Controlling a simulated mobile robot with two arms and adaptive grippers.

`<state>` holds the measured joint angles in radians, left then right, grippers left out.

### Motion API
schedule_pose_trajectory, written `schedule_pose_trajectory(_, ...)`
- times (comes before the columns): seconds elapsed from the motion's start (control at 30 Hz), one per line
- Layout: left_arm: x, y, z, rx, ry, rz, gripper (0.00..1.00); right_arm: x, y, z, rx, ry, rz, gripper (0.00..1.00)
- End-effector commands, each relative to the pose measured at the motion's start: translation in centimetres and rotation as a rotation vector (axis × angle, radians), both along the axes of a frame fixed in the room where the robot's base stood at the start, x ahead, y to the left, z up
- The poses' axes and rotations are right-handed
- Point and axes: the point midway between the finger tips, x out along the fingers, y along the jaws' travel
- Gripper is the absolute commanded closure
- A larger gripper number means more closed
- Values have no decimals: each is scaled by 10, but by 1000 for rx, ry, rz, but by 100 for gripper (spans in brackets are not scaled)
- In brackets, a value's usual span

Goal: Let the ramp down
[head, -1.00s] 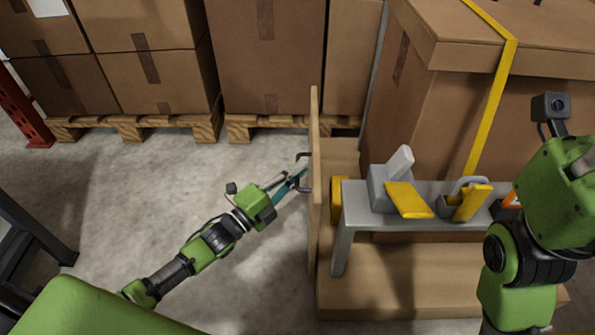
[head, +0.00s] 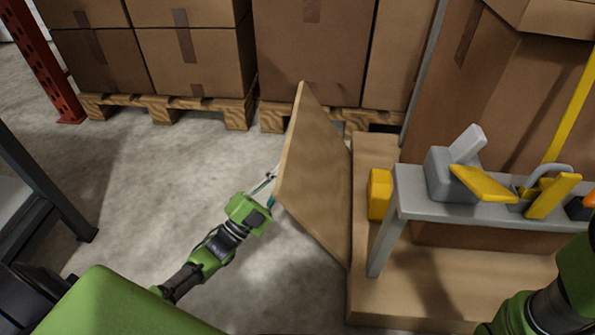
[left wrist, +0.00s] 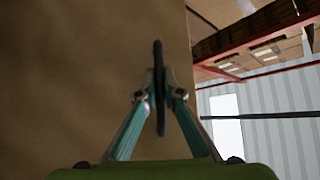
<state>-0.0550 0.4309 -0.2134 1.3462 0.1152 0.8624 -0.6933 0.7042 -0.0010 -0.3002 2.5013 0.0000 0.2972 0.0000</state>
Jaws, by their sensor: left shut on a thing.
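The ramp (head: 315,175) is a plain wooden panel joined along the left edge of the wooden platform (head: 420,290). It tilts out to the left, its upper edge off the floor. My left gripper (head: 270,186) is at the ramp's outer side, partly hidden by the panel. In the left wrist view the ramp (left wrist: 90,70) fills the left side, and my left gripper (left wrist: 160,96) is shut on a dark handle (left wrist: 159,70) on it. The handle is hidden in the head view. My right gripper is out of the picture; only part of that arm shows.
A grey bench (head: 415,205) with yellow and grey tools stands on the platform, beside a large strapped box (head: 470,90). Boxes on pallets (head: 190,108) line the back. A dark rack (head: 45,185) stands at left. The floor (head: 170,165) left of the ramp is clear.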

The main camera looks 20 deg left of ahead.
Motion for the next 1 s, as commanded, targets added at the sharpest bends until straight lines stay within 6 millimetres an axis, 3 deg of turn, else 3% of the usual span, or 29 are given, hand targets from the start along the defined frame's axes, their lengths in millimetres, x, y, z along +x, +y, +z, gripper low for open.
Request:
schedule_pose_trajectory(0.03, -2, 6, -14, 5, 4, 1, 100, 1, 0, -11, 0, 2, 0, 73)
schedule_pose_trajectory(0.1, -5, 14, -24, 8, 4, 2, 100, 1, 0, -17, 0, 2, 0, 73)
schedule_pose_trajectory(0.4, -11, 37, -53, 7, 3, 0, 100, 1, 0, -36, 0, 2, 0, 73)
schedule_pose_trajectory(1.0, -14, 44, -62, 7, -1, -2, 100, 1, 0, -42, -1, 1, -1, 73)
